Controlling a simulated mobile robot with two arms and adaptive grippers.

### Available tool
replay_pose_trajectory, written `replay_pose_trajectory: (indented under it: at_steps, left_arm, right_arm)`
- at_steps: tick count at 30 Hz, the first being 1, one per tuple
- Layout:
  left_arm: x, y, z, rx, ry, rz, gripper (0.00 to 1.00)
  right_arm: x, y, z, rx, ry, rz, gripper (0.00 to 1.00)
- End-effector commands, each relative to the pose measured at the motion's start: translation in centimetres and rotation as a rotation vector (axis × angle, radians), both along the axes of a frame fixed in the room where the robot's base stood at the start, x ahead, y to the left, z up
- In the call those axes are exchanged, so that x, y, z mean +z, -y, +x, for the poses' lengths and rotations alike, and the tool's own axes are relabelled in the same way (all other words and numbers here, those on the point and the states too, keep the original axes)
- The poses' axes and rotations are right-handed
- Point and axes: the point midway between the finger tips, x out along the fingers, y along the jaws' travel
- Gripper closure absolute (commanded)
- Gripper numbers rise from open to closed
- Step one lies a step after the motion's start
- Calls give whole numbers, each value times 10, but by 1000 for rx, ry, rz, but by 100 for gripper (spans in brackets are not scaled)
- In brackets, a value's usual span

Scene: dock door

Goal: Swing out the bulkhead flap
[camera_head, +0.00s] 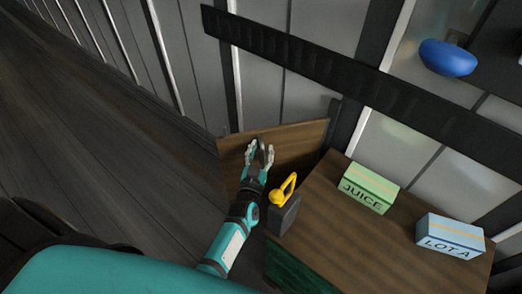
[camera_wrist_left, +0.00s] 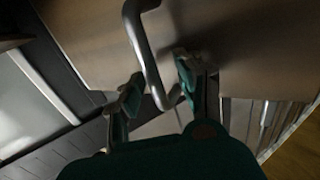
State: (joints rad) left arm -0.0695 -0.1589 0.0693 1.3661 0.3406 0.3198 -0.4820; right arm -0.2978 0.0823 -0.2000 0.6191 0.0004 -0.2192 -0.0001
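The bulkhead flap looks to be the brown wooden panel (camera_head: 298,136) standing beside the wooden-topped counter in the head view. It fills the upper part of the left wrist view (camera_wrist_left: 235,45). A bent grey metal handle (camera_wrist_left: 146,52) sticks out from the panel. My left gripper (camera_head: 260,152) is at the panel's face. In the left wrist view, its two fingers (camera_wrist_left: 158,80) stand apart on either side of the handle. Gaps show between the fingers and the bar, so it looks open around it. My right gripper is in neither view.
A yellow handle-like piece (camera_head: 284,188) on a dark box (camera_head: 284,215) stands close right of my left forearm. A green JUICE box (camera_head: 369,186) and blue LOT A box (camera_head: 450,235) sit on the counter (camera_head: 325,222). A blue rounded object (camera_head: 448,57) is at upper right. Floor at left is clear.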

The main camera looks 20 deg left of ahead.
Motion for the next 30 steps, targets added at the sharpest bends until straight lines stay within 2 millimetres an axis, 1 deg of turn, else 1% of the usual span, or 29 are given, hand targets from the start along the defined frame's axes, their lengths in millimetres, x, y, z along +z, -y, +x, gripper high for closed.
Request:
replay_pose_trajectory:
  at_steps: [5,12,15,21,27,28,30]
  left_arm:
    - [-1,4,-21,1,-2,-1,64]
    - [-1,10,-58,1,-4,-1,64]
    - [-2,12,-68,1,-3,-1,64]
    - [-2,15,-78,2,-4,-3,64]
    - [-2,16,-79,2,-6,-5,64]
    - [-3,16,-79,1,-6,-5,65]
    - [-3,17,-80,-3,-10,-5,74]
  right_arm:
    - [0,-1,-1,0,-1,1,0]
    - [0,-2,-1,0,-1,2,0]
    - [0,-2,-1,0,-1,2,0]
    - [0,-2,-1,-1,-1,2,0]
    - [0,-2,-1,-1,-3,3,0]
    - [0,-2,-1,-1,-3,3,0]
    - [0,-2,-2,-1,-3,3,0]
